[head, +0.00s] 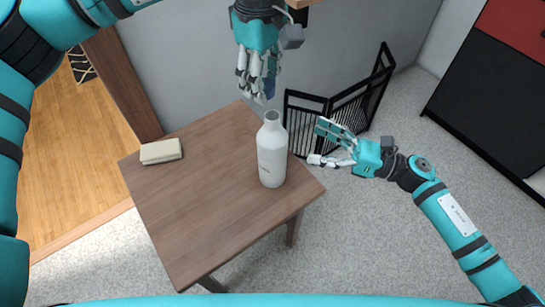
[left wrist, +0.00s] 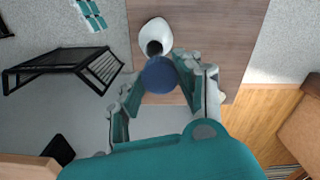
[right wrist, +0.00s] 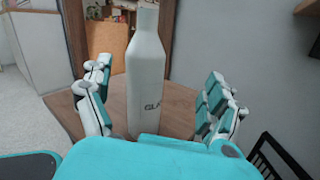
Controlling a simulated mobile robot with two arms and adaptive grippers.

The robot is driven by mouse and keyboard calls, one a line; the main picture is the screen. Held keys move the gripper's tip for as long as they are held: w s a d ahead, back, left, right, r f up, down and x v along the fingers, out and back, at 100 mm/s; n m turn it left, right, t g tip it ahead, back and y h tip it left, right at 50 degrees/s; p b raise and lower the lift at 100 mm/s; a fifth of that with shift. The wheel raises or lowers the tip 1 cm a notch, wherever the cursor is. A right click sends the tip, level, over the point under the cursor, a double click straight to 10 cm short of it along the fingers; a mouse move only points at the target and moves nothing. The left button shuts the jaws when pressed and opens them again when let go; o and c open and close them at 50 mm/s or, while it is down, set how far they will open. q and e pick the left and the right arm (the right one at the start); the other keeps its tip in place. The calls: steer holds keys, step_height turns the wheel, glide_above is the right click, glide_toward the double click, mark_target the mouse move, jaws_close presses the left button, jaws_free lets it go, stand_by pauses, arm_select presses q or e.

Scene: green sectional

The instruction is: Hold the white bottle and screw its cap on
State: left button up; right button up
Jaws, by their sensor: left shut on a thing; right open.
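The white bottle (head: 271,155) stands upright on the brown table near its right edge. Its dark open mouth faces up in the left wrist view (left wrist: 155,46). My left gripper (head: 257,93) points down above and behind the bottle. It is shut on a round blue cap (left wrist: 160,75), which is apart from the bottle neck and partly hidden by fingers in the head view. My right gripper (head: 320,143) is open to the right of the bottle. In the right wrist view the bottle (right wrist: 146,80) stands between its spread fingers (right wrist: 160,85), with gaps on both sides.
A cream-coloured block (head: 161,151) lies at the left edge of the wooden table (head: 205,205). A black metal rack (head: 350,105) stands on the floor behind my right gripper. A black and red cabinet (head: 490,95) is at the right. The table's middle is clear.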

mark_target(272, 145)
arm_select(q)
steer(key=shift+s+d+r+n, duration=0.15)
steer(key=shift+d+r+n, duration=0.45)
steer(key=shift+d, duration=0.15)
arm_select(e)
steer(key=n+g, duration=0.1)
steer(key=d+f+n+g, duration=0.1)
steer(key=s+f+n, duration=0.1)
steer(key=n, duration=0.1)
steer(key=shift+d+f+g+h, duration=0.1)
steer(key=shift+d+g+h, duration=0.2)
steer(key=shift+g, duration=0.1)
steer(key=shift+a, duration=0.15)
steer(key=a, duration=0.4)
steer(key=w+a, duration=0.1)
steer(key=a, duration=0.2)
steer(key=w+a, duration=0.1)
steer(key=a, duration=0.3)
steer(key=shift+a, duration=0.35)
steer(key=c, duration=1.8)
arm_select(q)
steer(key=shift+f, duration=2.5)
steer(key=shift+f, duration=0.1)
